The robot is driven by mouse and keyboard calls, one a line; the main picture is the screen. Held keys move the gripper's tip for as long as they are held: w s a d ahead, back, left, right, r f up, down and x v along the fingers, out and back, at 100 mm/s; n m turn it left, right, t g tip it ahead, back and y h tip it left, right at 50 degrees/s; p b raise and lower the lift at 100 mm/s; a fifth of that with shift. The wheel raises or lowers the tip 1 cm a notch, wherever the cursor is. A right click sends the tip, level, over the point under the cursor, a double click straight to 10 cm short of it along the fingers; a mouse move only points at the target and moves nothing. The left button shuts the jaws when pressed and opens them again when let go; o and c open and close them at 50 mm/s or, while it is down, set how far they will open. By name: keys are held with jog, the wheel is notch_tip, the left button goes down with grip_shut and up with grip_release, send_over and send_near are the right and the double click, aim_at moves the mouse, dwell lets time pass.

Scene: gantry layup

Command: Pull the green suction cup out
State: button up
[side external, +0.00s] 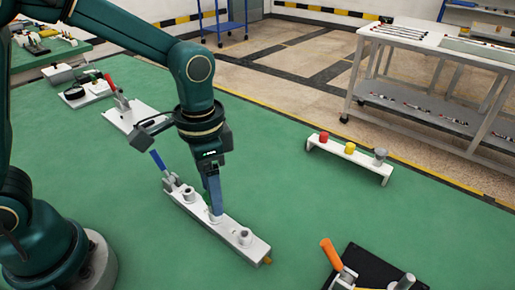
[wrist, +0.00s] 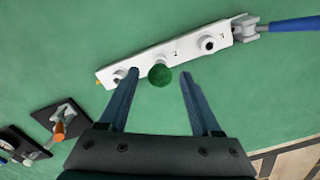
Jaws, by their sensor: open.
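The green suction cup (wrist: 159,75) shows in the wrist view as a round dark-green top at the middle of the white bar (wrist: 184,51), apparently over its middle seat. My gripper (wrist: 159,72) is open, with one finger on each side of the cup and a visible gap to both. In the side external view my gripper (side external: 215,208) points down onto the middle of the white bar (side external: 230,229), and its fingers hide the green cup. Grey round posts stand on the bar on both sides of my gripper.
A blue-handled clamp (side external: 158,161) is at the bar's far end. A white rack (side external: 330,149) with red, yellow and grey cups stands to the right. An orange-handled clamp (side external: 331,254) sits at the front right. Green table is clear between bar and rack.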

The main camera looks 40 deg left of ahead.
jog(key=shift+f, duration=2.15)
grip_shut()
